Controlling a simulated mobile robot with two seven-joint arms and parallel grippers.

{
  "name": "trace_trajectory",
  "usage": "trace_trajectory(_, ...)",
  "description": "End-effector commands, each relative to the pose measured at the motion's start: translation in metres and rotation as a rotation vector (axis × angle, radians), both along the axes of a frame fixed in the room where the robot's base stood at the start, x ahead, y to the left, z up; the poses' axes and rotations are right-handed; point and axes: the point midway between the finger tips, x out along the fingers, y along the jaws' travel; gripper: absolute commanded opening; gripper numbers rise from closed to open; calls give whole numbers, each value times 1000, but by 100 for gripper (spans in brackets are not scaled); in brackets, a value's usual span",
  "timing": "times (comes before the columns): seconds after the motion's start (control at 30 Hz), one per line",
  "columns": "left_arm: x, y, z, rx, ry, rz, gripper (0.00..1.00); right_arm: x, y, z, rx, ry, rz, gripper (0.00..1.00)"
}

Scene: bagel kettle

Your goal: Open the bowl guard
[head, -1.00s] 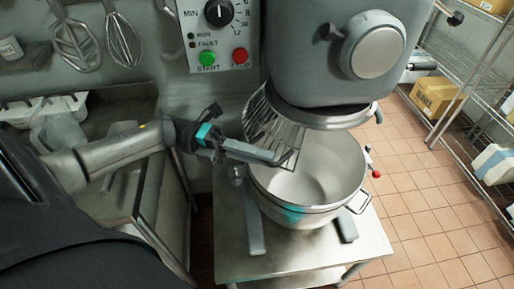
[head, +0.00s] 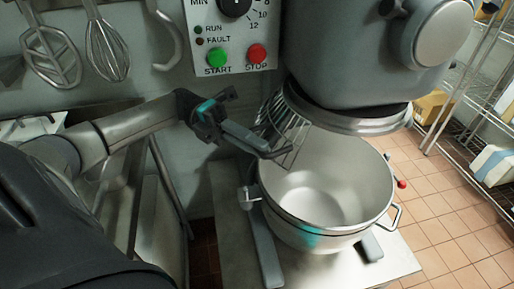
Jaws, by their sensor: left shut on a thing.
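The wire bowl guard (head: 279,116) hangs under the mixer head (head: 362,60), gathered at the left side of the bowl rim. The front of the bowl opening is clear of wires. The steel mixing bowl (head: 325,190) sits below and looks empty inside. My left gripper (head: 283,152) reaches in from the left and is shut on the guard's lower edge, just above the bowl's left rim. The fingers partly hide the guard's lower wires. My right gripper is not in this view.
A control panel with a green start button (head: 217,57) and red stop button (head: 257,53) is behind my left gripper. A whisk (head: 108,50) and a flat beater (head: 50,55) hang on the wall at left. Wire shelving with boxes (head: 497,165) stands at right, past open tiled floor.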

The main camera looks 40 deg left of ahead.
Motion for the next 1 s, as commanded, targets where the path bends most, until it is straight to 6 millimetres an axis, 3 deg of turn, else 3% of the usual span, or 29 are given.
trace_trajectory(0.3,0,-1,0,-1,0,-2,0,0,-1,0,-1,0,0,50)
trace_trajectory(0.33,0,-1,0,-1,0,-2,15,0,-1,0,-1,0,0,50)
trace_trajectory(0.6,0,0,0,-1,0,-1,44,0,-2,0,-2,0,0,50)
trace_trajectory(0.87,0,1,0,0,0,0,44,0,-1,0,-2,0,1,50)
trace_trajectory(1.0,1,11,-1,1,0,2,44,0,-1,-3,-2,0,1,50)
